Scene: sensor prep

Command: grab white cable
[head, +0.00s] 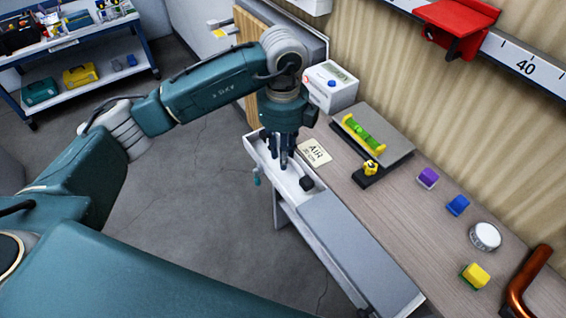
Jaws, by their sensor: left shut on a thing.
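My left gripper (284,163) points down into a long white tray (262,152) at the near edge of the bench. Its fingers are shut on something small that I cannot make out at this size. I cannot clearly pick out a white cable in the tray. A small dark block (307,184) lies in the tray just right of the fingers. A small teal piece (256,177) hangs at the tray's outer left side. My right gripper is not in view.
A grey cover (350,245) spans the tray's near end. On the bench (400,210) are a white meter box (333,88), a green level (362,132), coloured blocks, a white round item (485,236) and a copper pipe (523,285). A tool cart (75,55) stands far left.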

